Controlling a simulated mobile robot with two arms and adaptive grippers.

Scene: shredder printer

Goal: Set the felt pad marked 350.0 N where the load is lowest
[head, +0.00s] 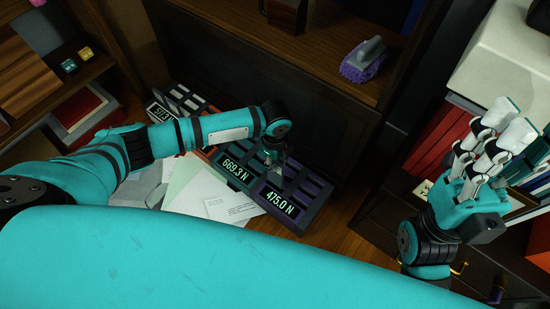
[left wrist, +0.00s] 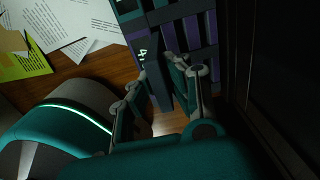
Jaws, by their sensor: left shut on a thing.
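A row of slatted racks with glowing load readouts lies on the wooden surface. The near rack reads 475.0 N (head: 279,203), the middle one 669.3 N (head: 240,170), and the far-left one about 517.3 (head: 164,111), at a steep angle. My left gripper (head: 274,160) is over the near end of the row, behind the 475.0 N readout. In the left wrist view its fingers (left wrist: 160,84) close on a dark slab, partly hidden. I cannot read any 350.0 N mark on it. My right gripper (head: 503,125) is away at the right; its finger gap is unclear.
Loose papers (head: 215,196) lie in front of the racks. A dark cabinet with a shelf stands behind them, bearing a purple brush (head: 364,60). Red binders (head: 432,140) and a white box (head: 507,60) stand at the right, near my right arm.

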